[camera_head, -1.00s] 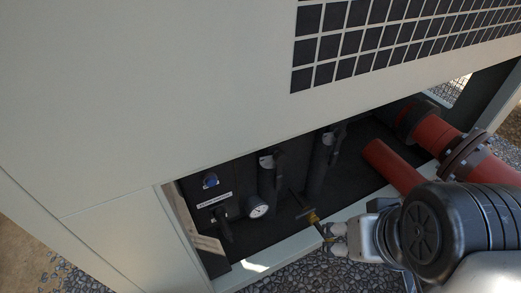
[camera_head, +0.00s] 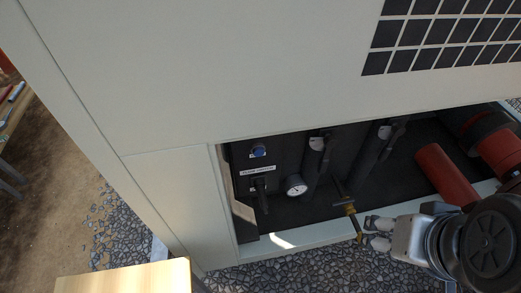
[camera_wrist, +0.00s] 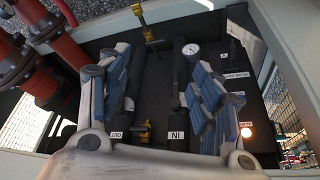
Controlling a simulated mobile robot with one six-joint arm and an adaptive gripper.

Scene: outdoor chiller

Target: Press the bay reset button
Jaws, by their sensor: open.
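A blue round button (camera_head: 259,150) sits on the dark panel at the left end of the open chiller bay. A white label (camera_head: 258,171) is below it; its text is too small to read. My gripper (camera_head: 368,233) is at the bay's lower front edge, right of the button and well apart from it. Its two fingers are spread and empty. In the wrist view my gripper (camera_wrist: 157,85) is open toward the bay interior. A small orange glow (camera_wrist: 246,132) shows beside the right finger there; I cannot tell whether it is on the button.
A pressure gauge (camera_head: 296,185) and a black plug (camera_head: 261,194) are near the button. A brass valve (camera_head: 350,208) stands close to my fingertips. Dark vertical pipes and red pipes (camera_head: 446,175) fill the right. The white cabinet (camera_head: 200,70) overhangs the bay. A wooden surface (camera_head: 125,278) is at lower left.

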